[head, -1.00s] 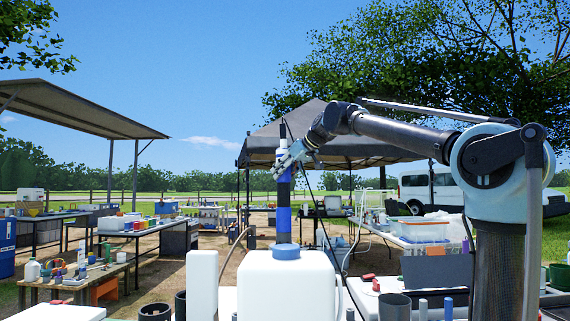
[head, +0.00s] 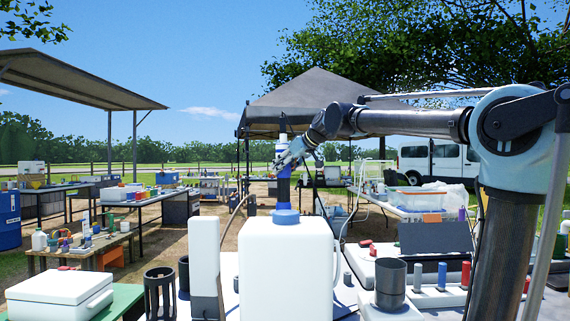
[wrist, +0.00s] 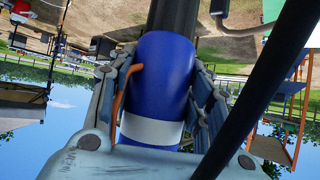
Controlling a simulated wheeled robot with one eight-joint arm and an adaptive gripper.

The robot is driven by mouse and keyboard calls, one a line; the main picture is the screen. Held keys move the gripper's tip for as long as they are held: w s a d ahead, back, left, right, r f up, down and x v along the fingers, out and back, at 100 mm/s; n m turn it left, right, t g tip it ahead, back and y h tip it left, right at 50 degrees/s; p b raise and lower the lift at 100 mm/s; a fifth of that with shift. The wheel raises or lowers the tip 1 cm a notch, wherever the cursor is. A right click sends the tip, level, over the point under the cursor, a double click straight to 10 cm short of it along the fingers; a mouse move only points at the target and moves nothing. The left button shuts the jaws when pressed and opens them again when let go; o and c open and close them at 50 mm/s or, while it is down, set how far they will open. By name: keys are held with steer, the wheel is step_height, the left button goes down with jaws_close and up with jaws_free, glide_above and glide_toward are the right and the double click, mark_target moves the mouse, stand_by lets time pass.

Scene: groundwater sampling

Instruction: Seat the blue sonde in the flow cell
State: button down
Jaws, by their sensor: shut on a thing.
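The blue sonde (head: 283,185) stands upright in my gripper (head: 286,163), behind a white jug in the head view. Its lower end is hidden by the jug. In the wrist view the sonde (wrist: 165,75) shows a blue body, a white band and a black section beyond, with my gripper's pads (wrist: 160,98) pressed on both sides. An orange curved strip (wrist: 124,92) shows beside the sonde. I cannot identify the flow cell for certain; it may be hidden behind the jug.
The white jug (head: 288,265) with a blue cap stands in front. A dark cup (head: 391,284), short coloured cylinders (head: 442,276) and a slotted black holder (head: 160,293) stand around it. A white cooler (head: 60,294) is at front left. Other tables stand behind.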

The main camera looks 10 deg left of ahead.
steer(key=shift+f, duration=0.1)
steer(key=c, duration=0.8)
jaws_free()
steer(key=v, duration=1.2)
